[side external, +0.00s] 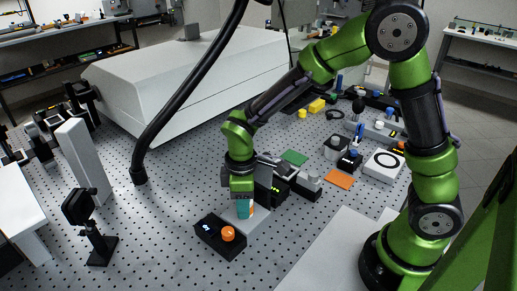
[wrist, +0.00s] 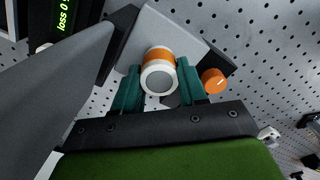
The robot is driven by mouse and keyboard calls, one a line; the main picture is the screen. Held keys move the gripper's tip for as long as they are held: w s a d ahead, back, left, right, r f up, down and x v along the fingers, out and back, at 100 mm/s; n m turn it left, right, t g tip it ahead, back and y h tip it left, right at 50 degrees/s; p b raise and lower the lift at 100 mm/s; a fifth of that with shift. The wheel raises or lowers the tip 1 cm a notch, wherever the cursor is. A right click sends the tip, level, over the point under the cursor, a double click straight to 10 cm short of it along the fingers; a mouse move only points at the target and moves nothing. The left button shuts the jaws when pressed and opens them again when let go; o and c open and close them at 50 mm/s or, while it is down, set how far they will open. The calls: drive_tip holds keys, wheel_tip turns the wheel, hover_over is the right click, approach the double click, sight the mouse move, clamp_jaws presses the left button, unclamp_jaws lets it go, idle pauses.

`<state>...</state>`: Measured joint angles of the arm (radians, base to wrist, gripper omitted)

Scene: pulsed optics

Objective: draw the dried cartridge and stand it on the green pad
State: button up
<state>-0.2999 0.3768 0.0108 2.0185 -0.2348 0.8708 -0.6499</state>
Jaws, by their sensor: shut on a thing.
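My gripper (wrist: 160,84) has its teal fingers shut on a cylindrical cartridge (wrist: 159,78) with a white rim, a grey end face and an orange band. In the side view my gripper (side external: 245,210) points down over a pale grey block, just behind a black box with an orange knob. There the fingers hide most of the cartridge. I cannot tell whether its lower end is seated in the block or clear of it. The green pad (side external: 294,158) lies flat on the perforated table, behind and to the right of my gripper, and looks empty.
The black knob box (side external: 215,240) stands right in front of my gripper; its orange knob (wrist: 214,80) is close to the fingers. A dark unit with a lit display (wrist: 62,20) stands close by. An orange pad (side external: 339,179) and a white device (side external: 384,165) lie to the right.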

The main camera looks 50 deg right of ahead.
clamp_jaws()
drive_tip(key=shift+r, duration=0.15)
drive_tip(key=shift+w+a+r, duration=0.1)
drive_tip(key=shift+a+r, duration=0.05)
drive_tip(key=shift+r, duration=3.25)
